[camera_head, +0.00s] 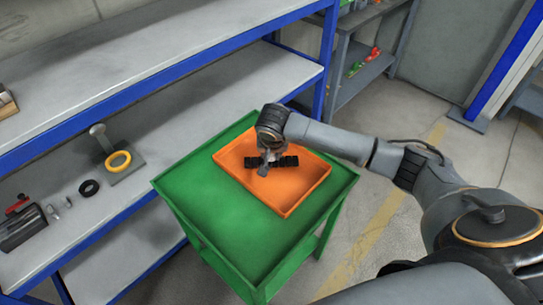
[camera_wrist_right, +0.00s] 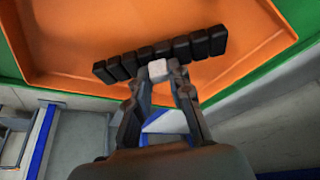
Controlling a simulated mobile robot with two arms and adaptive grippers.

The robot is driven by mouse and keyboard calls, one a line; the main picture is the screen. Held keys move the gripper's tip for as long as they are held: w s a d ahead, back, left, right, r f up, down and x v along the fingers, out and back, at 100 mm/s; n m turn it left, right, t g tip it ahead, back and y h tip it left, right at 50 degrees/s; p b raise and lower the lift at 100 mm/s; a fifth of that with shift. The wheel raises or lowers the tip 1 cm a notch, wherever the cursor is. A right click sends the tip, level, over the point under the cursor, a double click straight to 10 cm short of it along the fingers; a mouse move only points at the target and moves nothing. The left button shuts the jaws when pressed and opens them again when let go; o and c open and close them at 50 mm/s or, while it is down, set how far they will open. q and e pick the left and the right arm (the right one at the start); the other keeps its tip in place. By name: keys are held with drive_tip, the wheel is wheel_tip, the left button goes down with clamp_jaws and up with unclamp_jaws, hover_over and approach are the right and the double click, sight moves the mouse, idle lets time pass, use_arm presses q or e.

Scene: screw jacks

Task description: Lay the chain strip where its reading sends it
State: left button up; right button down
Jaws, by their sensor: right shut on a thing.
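The chain strip (camera_head: 285,161) is a short row of black links, at the orange tray (camera_head: 301,190) on the green table. In the right wrist view the strip (camera_wrist_right: 197,47) crosses the picture, tilted slightly, in front of the orange tray (camera_wrist_right: 70,60). My right gripper (camera_head: 266,163) points down over the tray and is shut on the strip near its middle. Its fingers (camera_wrist_right: 158,80) show in the wrist view with a small pale block between them and the links. I cannot tell whether the strip touches the tray floor. My left gripper is not in view.
The green table (camera_head: 205,205) is bare around the tray. A blue-framed grey shelf (camera_head: 130,185) stands left, holding a yellow ring (camera_head: 118,161), a black ring (camera_head: 89,187) and a dark, red-handled device (camera_head: 20,228). Another rack (camera_head: 358,78) stands behind. My right arm spans the right side.

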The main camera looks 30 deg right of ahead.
drive_tip(key=shift+f, duration=0.5)
drive_tip(key=c, duration=1.2)
unclamp_jaws()
drive_tip(key=shift+f, duration=0.15)
drive_tip(key=p+v, duration=0.1)
drive_tip(key=v, duration=1.1)
